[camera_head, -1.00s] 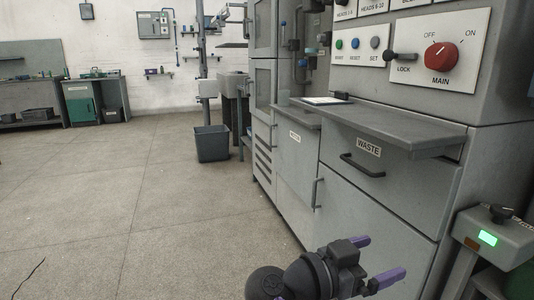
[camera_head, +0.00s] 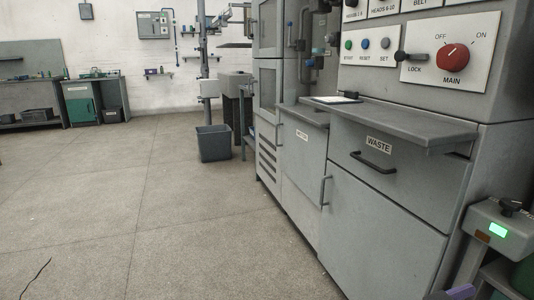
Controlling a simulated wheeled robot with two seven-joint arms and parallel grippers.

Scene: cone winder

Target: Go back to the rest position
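Only a small purple fingertip of one of my grippers (camera_head: 461,292) shows, at the bottom edge right of centre in the head view. It lies low in front of the machine, below the drawer labelled WASTE (camera_head: 376,155). The rest of that gripper and its arm are out of the picture. I cannot tell from this tip whether it is open or shut, or whether anything is held. No other gripper is in view.
The grey machine cabinet (camera_head: 385,220) fills the right side, with a projecting shelf (camera_head: 400,119) and red MAIN knob (camera_head: 453,57). A box with a green light (camera_head: 497,230) stands lower right. A dark bin (camera_head: 213,143) stands further back.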

